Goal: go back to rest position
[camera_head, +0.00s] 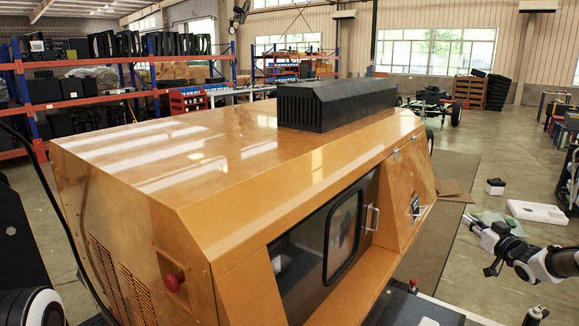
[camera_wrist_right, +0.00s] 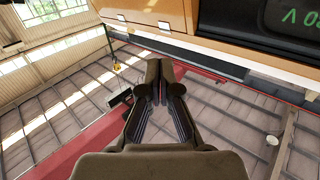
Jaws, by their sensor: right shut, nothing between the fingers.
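My right gripper (camera_head: 470,222) is at the right side of the head view, its arm coming in from the right edge. It is in the air to the right of the big orange machine cabin (camera_head: 160,150), apart from it. In the right wrist view its two dark fingers (camera_wrist_right: 160,66) meet at the tips, with nothing between them. My left gripper is not in view; only a white and black part of my left arm shows at the bottom left corner.
The cabin fills the middle, with a black vented box (camera_head: 335,105) on top, a dark window (camera_head: 342,235), and a red button (camera_head: 174,281). A white slab (camera_head: 537,212) and a small dark-topped box (camera_head: 495,187) lie on the floor at right. Shelves (camera_head: 85,100) stand behind.

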